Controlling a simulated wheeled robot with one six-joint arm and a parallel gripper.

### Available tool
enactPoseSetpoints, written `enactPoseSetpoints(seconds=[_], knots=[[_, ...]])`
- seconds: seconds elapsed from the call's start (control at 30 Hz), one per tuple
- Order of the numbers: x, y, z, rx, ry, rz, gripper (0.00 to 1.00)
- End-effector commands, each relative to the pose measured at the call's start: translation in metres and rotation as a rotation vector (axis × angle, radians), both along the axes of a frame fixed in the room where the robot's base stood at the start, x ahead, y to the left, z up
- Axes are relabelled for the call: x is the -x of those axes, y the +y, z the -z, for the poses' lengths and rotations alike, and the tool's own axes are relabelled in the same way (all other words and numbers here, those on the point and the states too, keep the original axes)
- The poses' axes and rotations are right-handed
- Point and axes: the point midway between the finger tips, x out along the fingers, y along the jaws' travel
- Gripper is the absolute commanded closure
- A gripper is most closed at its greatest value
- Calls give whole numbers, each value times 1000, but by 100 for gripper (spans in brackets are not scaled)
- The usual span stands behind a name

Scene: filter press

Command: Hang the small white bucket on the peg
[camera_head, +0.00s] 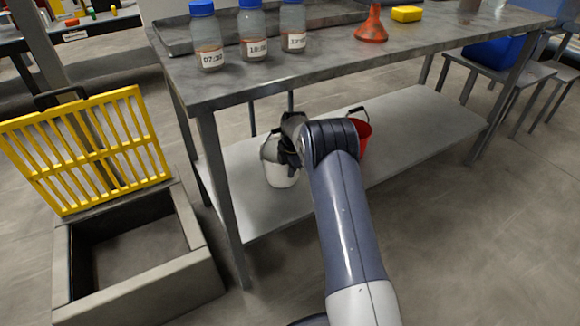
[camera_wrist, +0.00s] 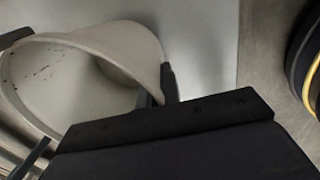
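The small white bucket (camera_head: 281,176) stands on the lower shelf of the steel table, near its left end. Its pale open mouth fills the upper left of the wrist view (camera_wrist: 125,45), tilted in that picture. My gripper (camera_head: 290,155) is at the bucket's upper right side and hides part of its rim. In the wrist view, two dark fingers (camera_wrist: 100,120) show well apart, one by the rim's right side, one at lower left. I cannot tell whether they touch the bucket or its handle. I see no peg in either view.
A red bucket (camera_head: 364,137) stands on the lower shelf (camera_head: 415,120), right of my gripper. Blue-capped bottles (camera_head: 254,35) and an orange funnel-shaped thing (camera_head: 371,26) are on the tabletop above. A yellow grate (camera_head: 90,145) stands raised over an open pit at left.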

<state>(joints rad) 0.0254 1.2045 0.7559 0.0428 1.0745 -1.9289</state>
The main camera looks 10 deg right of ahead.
Motion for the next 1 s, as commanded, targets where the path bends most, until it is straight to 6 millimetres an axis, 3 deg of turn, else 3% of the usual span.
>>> enactPoseSetpoints(seconds=[0.2, 0.73, 1.0], knots=[[0, 0, 19, 0, 0, 0, 100], [0, 0, 25, 0, 0, 0, 100], [0, 0, 24, 0, 1, 0, 75]])
